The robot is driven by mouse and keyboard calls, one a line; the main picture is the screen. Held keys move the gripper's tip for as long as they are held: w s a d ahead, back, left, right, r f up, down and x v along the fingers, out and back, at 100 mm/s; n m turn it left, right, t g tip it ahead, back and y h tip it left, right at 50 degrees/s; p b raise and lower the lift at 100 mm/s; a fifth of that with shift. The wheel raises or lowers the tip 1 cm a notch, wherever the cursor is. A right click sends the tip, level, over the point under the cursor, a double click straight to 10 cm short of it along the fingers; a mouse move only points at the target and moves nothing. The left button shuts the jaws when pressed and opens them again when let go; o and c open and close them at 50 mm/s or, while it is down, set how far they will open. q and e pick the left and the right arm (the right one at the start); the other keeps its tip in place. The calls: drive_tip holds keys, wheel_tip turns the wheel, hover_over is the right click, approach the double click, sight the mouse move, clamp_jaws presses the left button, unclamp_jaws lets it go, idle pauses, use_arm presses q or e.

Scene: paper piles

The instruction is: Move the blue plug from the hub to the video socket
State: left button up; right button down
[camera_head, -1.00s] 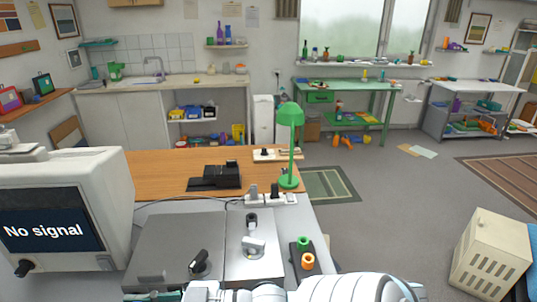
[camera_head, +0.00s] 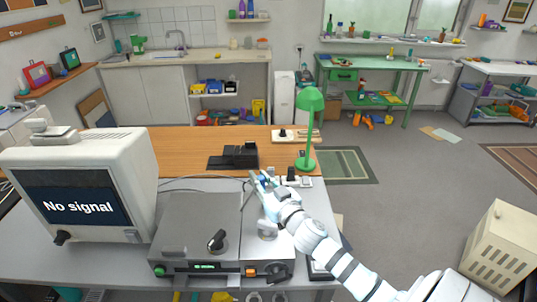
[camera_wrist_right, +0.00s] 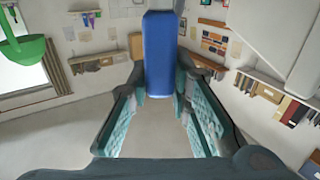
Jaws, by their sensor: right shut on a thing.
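My right gripper (camera_head: 259,184) is over the back right part of the desk, beside the white hub (camera_head: 293,182). In the right wrist view the gripper (camera_wrist_right: 159,88) is shut on the blue plug (camera_wrist_right: 159,45), which stands out beyond the fingertips. In the head view the blue plug is small and mostly hidden by the fingers. The monitor (camera_head: 80,200) on the left shows "No signal". I cannot make out which opening is the video socket. My left gripper is not in view.
A green lamp (camera_head: 308,130) stands close behind the hub. A black device (camera_head: 235,156) sits on the wooden desk. Cables run behind the grey box.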

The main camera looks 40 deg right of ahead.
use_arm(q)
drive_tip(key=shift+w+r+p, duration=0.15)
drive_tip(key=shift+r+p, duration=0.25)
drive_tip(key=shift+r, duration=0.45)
use_arm(e)
drive_tip(key=w+d+h, duration=0.1)
drive_tip(key=w+d+r+m, duration=0.1)
drive_tip(key=d, duration=0.1)
drive_tip(key=w+d+h, duration=0.1)
drive_tip(key=shift+d+r+m+g+h, duration=0.3)
drive_tip(key=shift+d+m, duration=0.05)
drive_tip(key=shift+m, duration=0.05)
use_arm(q)
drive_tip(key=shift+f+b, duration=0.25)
drive_tip(key=shift+b, duration=0.05)
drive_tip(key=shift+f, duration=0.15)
use_arm(e)
drive_tip(key=shift+f, duration=0.15)
use_arm(q)
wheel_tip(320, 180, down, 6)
drive_tip(key=b, duration=0.5)
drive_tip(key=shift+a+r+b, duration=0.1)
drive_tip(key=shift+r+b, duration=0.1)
drive_tip(key=shift+b, duration=0.15)
use_arm(e)
wheel_tip(320, 180, down, 5)
drive_tip(key=shift+r, duration=0.1)
